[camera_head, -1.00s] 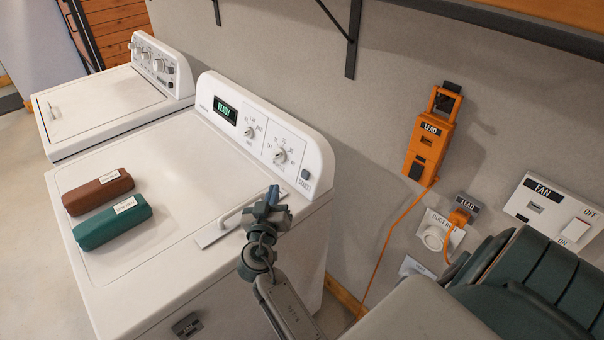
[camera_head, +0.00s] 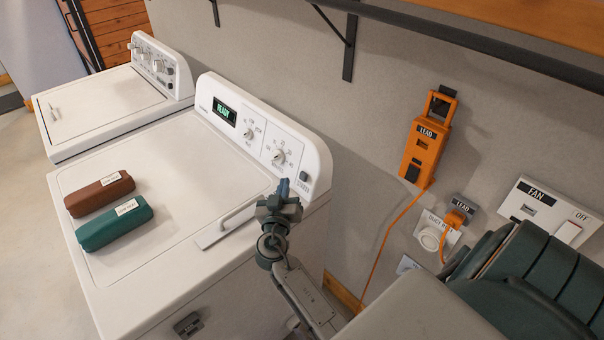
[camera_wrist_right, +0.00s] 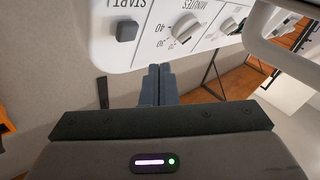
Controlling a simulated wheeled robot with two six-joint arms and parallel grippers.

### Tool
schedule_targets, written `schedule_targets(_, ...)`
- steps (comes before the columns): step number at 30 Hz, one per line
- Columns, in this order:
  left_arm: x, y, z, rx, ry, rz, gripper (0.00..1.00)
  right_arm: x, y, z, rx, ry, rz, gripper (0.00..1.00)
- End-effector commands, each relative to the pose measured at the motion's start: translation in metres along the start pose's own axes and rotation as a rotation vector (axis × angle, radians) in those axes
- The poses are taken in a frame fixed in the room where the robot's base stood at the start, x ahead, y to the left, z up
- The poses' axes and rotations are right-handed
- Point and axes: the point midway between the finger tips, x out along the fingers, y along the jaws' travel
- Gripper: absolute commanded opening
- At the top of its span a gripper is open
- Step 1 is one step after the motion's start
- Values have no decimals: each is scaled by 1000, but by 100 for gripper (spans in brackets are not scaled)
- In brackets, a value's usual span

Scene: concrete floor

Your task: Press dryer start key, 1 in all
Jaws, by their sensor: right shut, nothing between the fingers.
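The dryer (camera_head: 150,250) is white, with a raised control panel at its back. The dark start key (camera_head: 304,177) sits at the panel's right end; in the right wrist view the key (camera_wrist_right: 127,31) is a dark square below upside-down START lettering. The display (camera_head: 224,112) reads READY in green. My right gripper (camera_head: 283,186) is shut and empty, pointing at the panel just left of and below the key in the head view. In the right wrist view its fingertips (camera_wrist_right: 159,68) are by the panel edge, beside the key and apart from it. My left gripper is not in view.
A brown pouch (camera_head: 99,193) and a green pouch (camera_head: 114,224) lie on the dryer top. A handle bar (camera_head: 238,216) rises near my right gripper. An orange lead box (camera_head: 424,145) hangs on the wall, beside a fan switch (camera_head: 548,210). A second white machine (camera_head: 100,108) stands at left.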

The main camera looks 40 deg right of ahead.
Motion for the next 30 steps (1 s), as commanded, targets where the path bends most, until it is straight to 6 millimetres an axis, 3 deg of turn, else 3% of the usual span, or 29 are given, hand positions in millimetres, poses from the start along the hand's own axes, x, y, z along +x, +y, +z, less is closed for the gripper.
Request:
schedule_targets(9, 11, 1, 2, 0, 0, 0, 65, 22, 16, 17, 1, 1, 1, 0)
schedule_targets(30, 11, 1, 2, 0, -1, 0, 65, 24, 18, 18, 1, -1, 0, 0)
